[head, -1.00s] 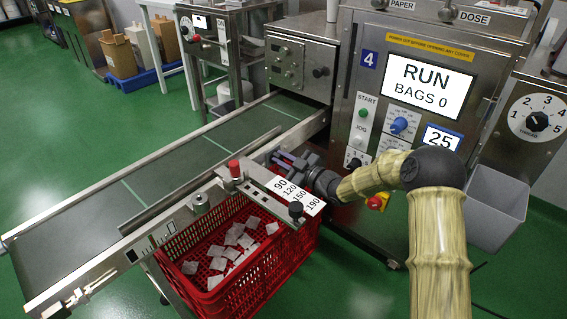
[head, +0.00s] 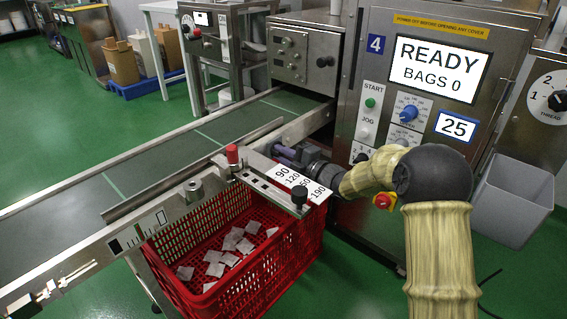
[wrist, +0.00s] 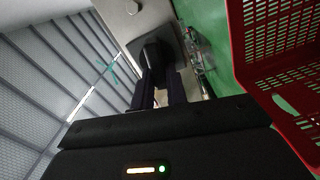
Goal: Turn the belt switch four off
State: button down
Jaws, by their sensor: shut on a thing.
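Machine four (head: 420,130) carries a blue plate with a 4, and its screen (head: 440,72) reads READY, BAGS 0. My gripper (head: 284,152) is low in front of it, beside the belt's near rail and behind the white number scale. In the wrist view my gripper (wrist: 160,88) has its two dark fingers on a dark grey knob-like part, which I take as the belt switch (wrist: 153,50), on a pale metal face. The gripper is shut on it. The switch's setting cannot be read; in the head view it is hidden.
The green conveyor belt (head: 150,165) runs to the lower left. A red crate (head: 290,255) with several teabags stands below the scale (head: 300,184). A red-topped post (head: 232,154) and a black knob (head: 299,195) rise nearby. A grey bin (head: 515,200) is at the right.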

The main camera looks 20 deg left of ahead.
jog(key=shift+f+n+b, duration=0.35)
jog(key=shift+n+b, duration=0.7)
jog(key=shift+n, duration=0.05)
jog(key=c, duration=1.4)
grip_release()
jog(key=shift+r, duration=0.1)
jog(key=shift+d, duration=0.1)
jog(key=p+v, duration=0.5)
jog(key=v, duration=1.2)
jog(key=shift+s+d, duration=0.1)
jog(key=shift+s, duration=0.05)
